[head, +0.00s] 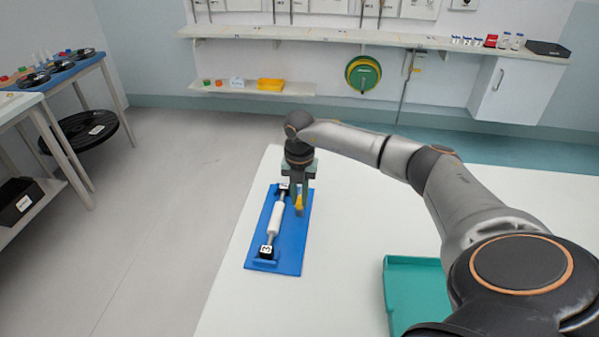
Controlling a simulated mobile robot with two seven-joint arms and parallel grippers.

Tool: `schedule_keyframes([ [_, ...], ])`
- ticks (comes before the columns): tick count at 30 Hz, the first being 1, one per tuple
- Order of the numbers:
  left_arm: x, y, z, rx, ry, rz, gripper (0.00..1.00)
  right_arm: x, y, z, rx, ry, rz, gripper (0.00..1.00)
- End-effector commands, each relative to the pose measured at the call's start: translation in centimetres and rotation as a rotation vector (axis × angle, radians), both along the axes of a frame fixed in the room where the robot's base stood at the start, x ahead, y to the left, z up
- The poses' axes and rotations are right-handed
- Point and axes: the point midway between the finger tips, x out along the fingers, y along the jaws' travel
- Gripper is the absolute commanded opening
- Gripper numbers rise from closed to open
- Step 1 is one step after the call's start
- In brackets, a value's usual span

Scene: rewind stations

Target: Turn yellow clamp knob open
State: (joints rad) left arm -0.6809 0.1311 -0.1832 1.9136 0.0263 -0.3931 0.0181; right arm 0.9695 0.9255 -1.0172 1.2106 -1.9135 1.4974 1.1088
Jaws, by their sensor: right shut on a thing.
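The yellow clamp knob (299,202) shows at the tip of my right gripper (299,199), over the far right part of a blue base board (290,258). My right gripper points down and is shut on the knob; its fingers hide part of it. On the board a white roller (275,218) lies on a thin shaft between two black end supports. The near support (266,252) carries a white marker; the far support (284,189) is partly beside the gripper. Whether the clamp is open or closed cannot be told. My left gripper is not in view.
The board lies on a white table (240,305) near its left edge. A teal tray (405,285) stands at the right, under my right arm. Shelves and a wall reel (363,74) are at the back. A side table (60,76) with reels is at the left.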

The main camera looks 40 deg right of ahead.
Motion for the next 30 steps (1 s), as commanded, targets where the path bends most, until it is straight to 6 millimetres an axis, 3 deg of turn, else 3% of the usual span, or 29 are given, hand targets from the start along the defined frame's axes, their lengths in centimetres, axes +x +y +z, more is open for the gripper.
schedule_keyframes([
  [10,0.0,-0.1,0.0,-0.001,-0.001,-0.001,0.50,0.1,-0.1,0.1,-0.002,-0.005,-0.005,0.00],
  [11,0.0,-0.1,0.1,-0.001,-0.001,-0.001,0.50,0.1,-0.1,0.1,-0.002,-0.005,-0.005,0.21],
  [18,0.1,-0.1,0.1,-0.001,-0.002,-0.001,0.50,0.1,-0.1,0.1,-0.001,-0.003,-0.003,0.48],
  [26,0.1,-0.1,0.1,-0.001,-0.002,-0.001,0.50,0.0,0.0,0.1,0.000,-0.001,-0.002,0.49],
  [30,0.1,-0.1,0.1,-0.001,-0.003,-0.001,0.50,0.1,-0.1,1.1,-0.001,-0.004,-0.002,0.49],
])
